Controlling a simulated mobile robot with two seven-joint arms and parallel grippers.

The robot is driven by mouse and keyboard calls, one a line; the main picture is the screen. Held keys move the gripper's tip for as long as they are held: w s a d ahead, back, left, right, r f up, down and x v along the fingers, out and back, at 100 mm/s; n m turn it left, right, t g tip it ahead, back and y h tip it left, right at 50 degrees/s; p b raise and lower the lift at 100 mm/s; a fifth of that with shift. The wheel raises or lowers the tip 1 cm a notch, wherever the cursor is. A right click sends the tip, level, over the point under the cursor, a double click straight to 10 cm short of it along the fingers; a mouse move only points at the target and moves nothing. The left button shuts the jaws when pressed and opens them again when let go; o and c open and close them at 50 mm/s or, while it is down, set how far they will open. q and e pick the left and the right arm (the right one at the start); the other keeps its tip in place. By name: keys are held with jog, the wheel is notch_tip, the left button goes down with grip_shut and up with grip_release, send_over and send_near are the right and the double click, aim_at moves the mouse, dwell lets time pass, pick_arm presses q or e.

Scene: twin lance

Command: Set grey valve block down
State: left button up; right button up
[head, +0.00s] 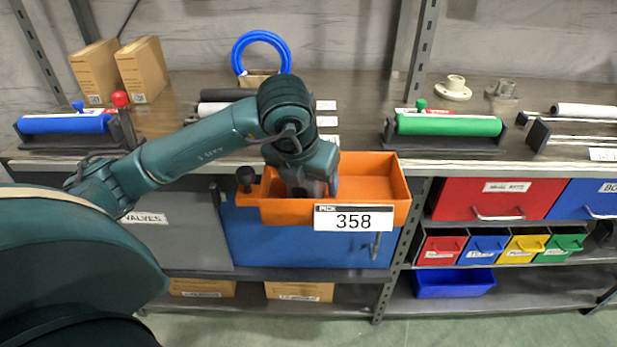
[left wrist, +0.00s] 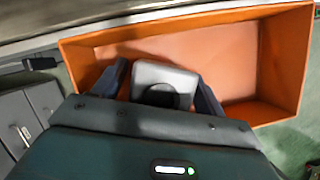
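My left gripper (head: 312,188) reaches down into the orange tote (head: 280,212), which carries a white label reading 358. In the left wrist view the grey valve block (left wrist: 165,75) sits between the two dark fingers of the gripper (left wrist: 163,82), with a finger close against each side. It has a dark round part on its near face. The orange tote (left wrist: 285,55) lies around and beyond it, and its visible floor is bare. Whether the block touches the tote floor is hidden. In the head view the block is not clearly visible. My right gripper is not in view.
The bench top (head: 365,95) behind holds a blue roller (head: 65,124), a green roller (head: 447,125), cardboard boxes (head: 143,68) and a blue hose coil (head: 262,40). A grey drawer marked VALVES (head: 180,240) and red and blue bins (head: 495,199) are below bench level.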

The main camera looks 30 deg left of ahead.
pick_arm(q)
jog(key=shift+r+p, duration=0.3)
jog(key=shift+p, duration=0.05)
jog(key=p+v, duration=0.2)
jog(key=v, duration=0.9)
jog(key=shift+s+r, duration=0.25)
jog(key=shift+r, duration=0.05)
